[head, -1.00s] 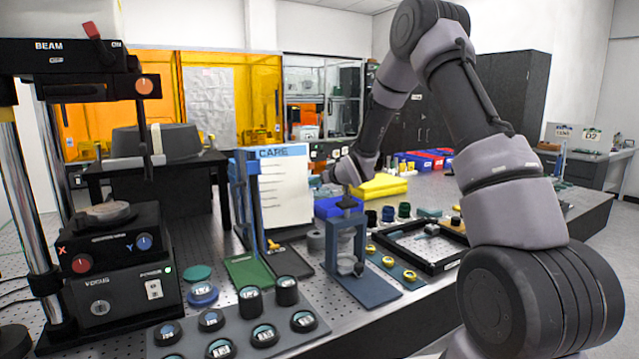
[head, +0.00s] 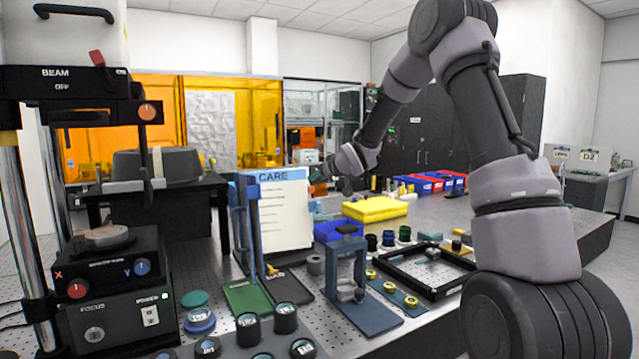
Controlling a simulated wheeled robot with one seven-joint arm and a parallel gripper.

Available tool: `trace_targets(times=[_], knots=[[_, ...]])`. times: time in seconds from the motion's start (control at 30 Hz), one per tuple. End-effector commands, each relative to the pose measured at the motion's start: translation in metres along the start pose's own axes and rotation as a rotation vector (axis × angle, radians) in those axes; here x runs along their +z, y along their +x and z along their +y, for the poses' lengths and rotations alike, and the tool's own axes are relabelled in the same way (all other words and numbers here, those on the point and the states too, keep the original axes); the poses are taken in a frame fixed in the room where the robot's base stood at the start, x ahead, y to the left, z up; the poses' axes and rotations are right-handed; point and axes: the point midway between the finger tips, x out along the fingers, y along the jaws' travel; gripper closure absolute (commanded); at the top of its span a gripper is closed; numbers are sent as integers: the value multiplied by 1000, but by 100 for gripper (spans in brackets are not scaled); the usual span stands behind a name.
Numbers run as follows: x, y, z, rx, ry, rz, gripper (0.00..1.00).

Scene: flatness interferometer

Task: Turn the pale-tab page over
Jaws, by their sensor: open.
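The page (head: 284,215) is a white sheet with a blue "CARE" heading, standing upright on a stand behind the blue post. Small lines of text show on it. I cannot make out a pale tab at this size. My gripper (head: 321,177) is small and partly turned away, just right of the sheet's upper right corner. It looks empty, and its jaws are open. I cannot tell whether it touches the sheet.
The beam instrument (head: 115,290) stands at the left.

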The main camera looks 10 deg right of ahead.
Motion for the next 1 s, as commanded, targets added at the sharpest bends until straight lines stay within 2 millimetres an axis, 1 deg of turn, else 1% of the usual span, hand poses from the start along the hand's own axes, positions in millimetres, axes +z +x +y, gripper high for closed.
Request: trace_targets(times=[0.1, 0.17, 0.2, 0.23, 0.37, 0.47, 0.57, 0.7, 0.87, 1.0], knots=[[0, 0, 0, 0, 0, 0, 52], [0, 0, 0, 1, 1, -2, 75], [0, 1, 0, 3, 2, -7, 91], [-1, 2, 0, 6, 4, -16, 100], [-1, 7, 2, 38, 28, -108, 100], [0, 9, 3, 79, 58, -223, 100], [0, 6, 2, 122, 90, -338, 100], [0, -3, 0, 172, 131, -468, 100], [1, -10, -2, 201, 159, -543, 100], [7, -4, 0, 206, 163, -556, 100]])
